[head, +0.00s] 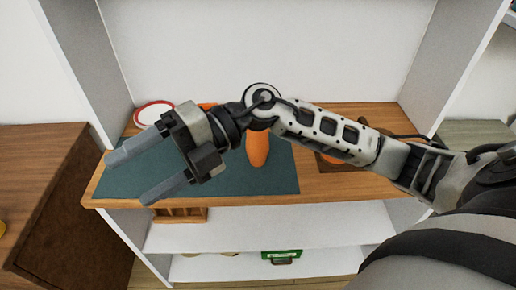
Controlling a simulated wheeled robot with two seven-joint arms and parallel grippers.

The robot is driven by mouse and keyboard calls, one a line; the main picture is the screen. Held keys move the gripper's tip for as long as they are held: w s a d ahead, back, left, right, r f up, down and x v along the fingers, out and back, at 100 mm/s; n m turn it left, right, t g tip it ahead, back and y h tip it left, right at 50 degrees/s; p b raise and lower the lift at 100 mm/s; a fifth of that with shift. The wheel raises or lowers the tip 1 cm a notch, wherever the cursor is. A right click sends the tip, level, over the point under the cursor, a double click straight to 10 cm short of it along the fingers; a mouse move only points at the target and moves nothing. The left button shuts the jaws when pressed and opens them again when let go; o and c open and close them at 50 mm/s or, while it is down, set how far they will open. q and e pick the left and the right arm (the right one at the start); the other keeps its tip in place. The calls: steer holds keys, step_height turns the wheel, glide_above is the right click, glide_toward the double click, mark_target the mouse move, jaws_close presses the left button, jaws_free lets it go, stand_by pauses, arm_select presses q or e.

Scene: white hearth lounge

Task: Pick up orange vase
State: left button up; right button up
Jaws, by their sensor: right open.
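The orange vase (258,150) stands on a dark teal mat (280,181) on the wooden shelf top. My right arm crosses in front of it and hides its upper part. My right gripper (132,177) is open and empty, with its two fingers pointing left, away from the vase. It is left of the vase and appears above the mat's left part. My left gripper is out of view.
A red-rimmed white plate (153,113) is at the back left of the wooden shelf (343,188). An orange thing, mostly hidden, is behind my gripper. White uprights (80,60) bound both sides. Lower shelves hold a wooden tray (180,215) and a green box (281,256).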

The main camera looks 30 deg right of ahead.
steer(key=w+d+f+n+h, duration=0.1)
steer(key=d+f+n+h, duration=0.15)
steer(key=d+h, duration=0.2)
steer(key=m+t+h+b, duration=0.1)
steer(key=m+t+h, duration=0.35)
steer(key=h, duration=0.85)
glide_above(257, 141)
steer(key=d, duration=0.2)
steer(key=shift+n+t+y, duration=0.25)
steer(key=shift+n, duration=0.05)
steer(key=f, duration=0.6)
steer(key=shift+w+a, duration=0.15)
steer(key=shift+a, duration=0.05)
steer(key=p+x, duration=0.1)
steer(key=x, duration=0.5)
steer(key=shift+a, duration=0.15)
steer(key=shift+w+r, duration=0.1)
steer(key=c, duration=1.5)
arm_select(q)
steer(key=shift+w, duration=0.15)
